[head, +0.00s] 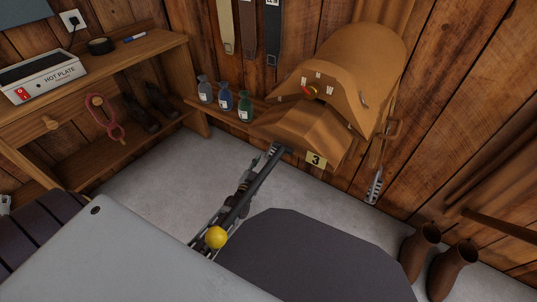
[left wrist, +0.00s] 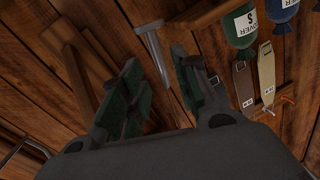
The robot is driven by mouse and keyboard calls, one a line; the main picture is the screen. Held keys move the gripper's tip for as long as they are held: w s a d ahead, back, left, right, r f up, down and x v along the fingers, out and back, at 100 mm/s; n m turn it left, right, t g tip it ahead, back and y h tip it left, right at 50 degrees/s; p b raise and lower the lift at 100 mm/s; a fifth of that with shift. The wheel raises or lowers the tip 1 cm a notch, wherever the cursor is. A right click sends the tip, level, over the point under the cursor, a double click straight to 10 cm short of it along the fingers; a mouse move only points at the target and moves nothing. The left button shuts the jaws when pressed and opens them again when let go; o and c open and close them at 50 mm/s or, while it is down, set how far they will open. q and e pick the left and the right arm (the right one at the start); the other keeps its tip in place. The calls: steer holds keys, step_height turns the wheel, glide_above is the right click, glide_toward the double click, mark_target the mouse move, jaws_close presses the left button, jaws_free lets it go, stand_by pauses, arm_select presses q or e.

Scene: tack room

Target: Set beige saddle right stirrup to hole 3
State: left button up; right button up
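The beige saddle (head: 345,75) sits on a rack against the plank wall at the upper right of the head view. A card with a 3 (head: 316,159) is at its lower edge. A grey slotted stirrup (head: 374,187) hangs from a strap at its right side. My left gripper (head: 266,160) is below the saddle's left part, close to a grey slotted end piece (head: 283,148). In the left wrist view its green-padded fingers (left wrist: 178,75) are apart, with a pale metal bar (left wrist: 152,48) seen between and beyond them; I cannot tell whether they touch.
Several bottles (head: 226,99) stand on a low shelf left of the saddle. Straps (head: 249,28) hang above them. Brown boots (head: 452,270) stand at the lower right.

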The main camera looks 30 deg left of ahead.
mark_target(268, 153)
arm_select(q)
steer(key=shift+w+a+f+b, duration=0.1)
steer(key=shift+w+b, duration=0.55)
steer(key=shift+w, duration=0.85)
steer(key=shift+w+a+b, duration=0.1)
steer(key=shift+w+b, duration=0.55)
steer(key=shift+w, duration=1.25)
jaws_close()
